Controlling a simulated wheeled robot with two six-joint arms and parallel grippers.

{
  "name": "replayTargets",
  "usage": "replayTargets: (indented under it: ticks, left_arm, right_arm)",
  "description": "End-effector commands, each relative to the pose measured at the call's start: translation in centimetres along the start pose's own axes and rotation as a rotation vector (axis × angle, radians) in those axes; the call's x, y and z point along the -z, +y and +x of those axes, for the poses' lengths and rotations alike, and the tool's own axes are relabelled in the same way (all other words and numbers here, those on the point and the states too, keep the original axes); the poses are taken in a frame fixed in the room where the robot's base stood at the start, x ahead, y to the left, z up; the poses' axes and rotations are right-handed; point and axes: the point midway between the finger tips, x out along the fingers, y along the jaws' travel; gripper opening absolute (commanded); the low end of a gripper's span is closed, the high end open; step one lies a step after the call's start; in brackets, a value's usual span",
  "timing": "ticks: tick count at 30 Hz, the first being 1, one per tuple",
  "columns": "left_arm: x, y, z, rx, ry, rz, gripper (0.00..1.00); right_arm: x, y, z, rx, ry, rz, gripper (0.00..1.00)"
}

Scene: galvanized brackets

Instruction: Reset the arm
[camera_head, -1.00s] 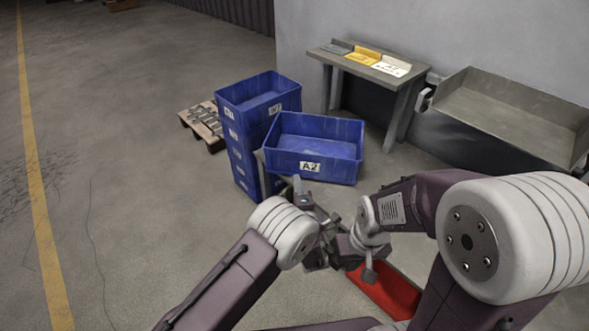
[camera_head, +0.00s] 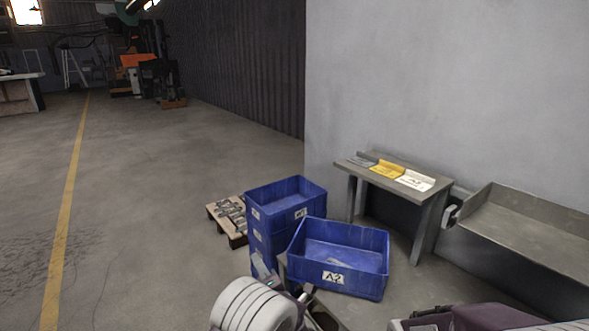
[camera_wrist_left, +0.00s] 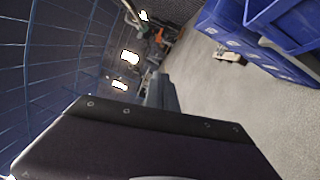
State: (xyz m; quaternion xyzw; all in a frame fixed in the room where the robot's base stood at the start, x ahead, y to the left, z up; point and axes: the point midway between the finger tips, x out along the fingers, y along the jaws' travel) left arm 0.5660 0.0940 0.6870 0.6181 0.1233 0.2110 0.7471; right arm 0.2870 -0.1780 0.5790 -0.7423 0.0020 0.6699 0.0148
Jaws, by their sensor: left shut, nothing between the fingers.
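My left arm's white joint shows at the bottom middle of the head view. My left gripper (camera_head: 263,268) shows small and grey in front of the stacked blue bins, partly hidden by my arm. In the left wrist view its narrow grey jaws (camera_wrist_left: 160,92) stick out past a dark part of my arm. It is shut with nothing held. Of my right arm only part shows at the lower right edge; its gripper is not in view.
An open blue bin marked A2 (camera_head: 336,278) stands beside a stack of blue bins (camera_head: 286,212). Behind the stack lies a pallet with metal parts (camera_head: 229,217). A small table (camera_head: 398,176) and a grey metal trough (camera_head: 530,226) are at right. The floor at left is clear.

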Motion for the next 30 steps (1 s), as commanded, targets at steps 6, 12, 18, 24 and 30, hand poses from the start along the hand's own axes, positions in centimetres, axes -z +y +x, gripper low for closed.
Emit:
replayTargets:
  ticks: [6,12,18,24,30]
  left_arm:
    - [19.4,6.3,1.8,0.025,0.624,-0.365,0.00]
    - [32.4,4.0,-10.2,-0.107,1.365,-1.164,0.00]
    - [29.1,-1.4,-20.2,-0.581,1.963,-1.980,0.00]
    - [23.0,-4.7,-22.6,1.006,-1.694,1.784,0.00]
    - [20.8,0.7,-21.0,1.082,-1.488,1.640,0.00]
  right_arm:
    - [0.0,0.0,0.0,0.000,0.000,0.000,0.00]
    - [0.0,0.0,0.0,0.000,0.000,0.000,0.00]
    - [0.0,0.0,0.0,0.000,0.000,0.000,0.00]
    - [0.0,0.0,0.0,0.000,0.000,0.000,0.00]
    - [0.6,-0.1,-5.6,0.000,0.001,0.000,0.00]
